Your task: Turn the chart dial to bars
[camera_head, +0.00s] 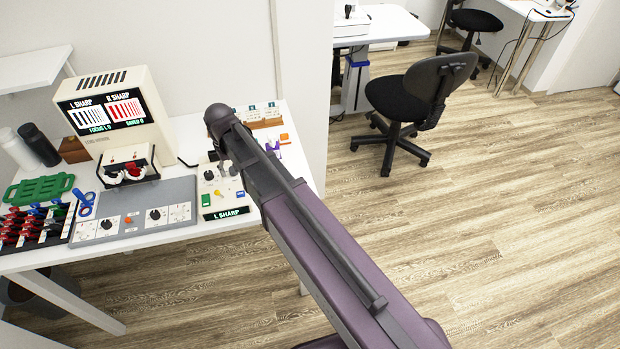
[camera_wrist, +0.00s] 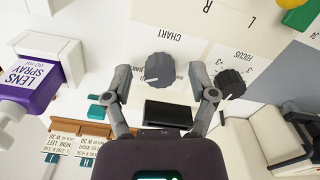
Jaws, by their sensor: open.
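The chart dial (camera_wrist: 159,70) is a dark round knob on a pale control panel (camera_wrist: 200,60) in the wrist view. The upside-down word CHART is printed beside it, with smaller lettering partly hidden. A small pale mark shows on the knob; the setting it points to cannot be read. My gripper (camera_wrist: 160,84) is open, with one finger on each side of the dial; contact is not clear.
A second dark knob, the focus dial (camera_wrist: 230,84), sits close beside my right finger. A purple lens spray bottle (camera_wrist: 32,90) is at the left. In the head view a monitor (camera_head: 115,100) shows striped charts. A grey panel (camera_head: 135,222) with knobs lies left of the control box.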

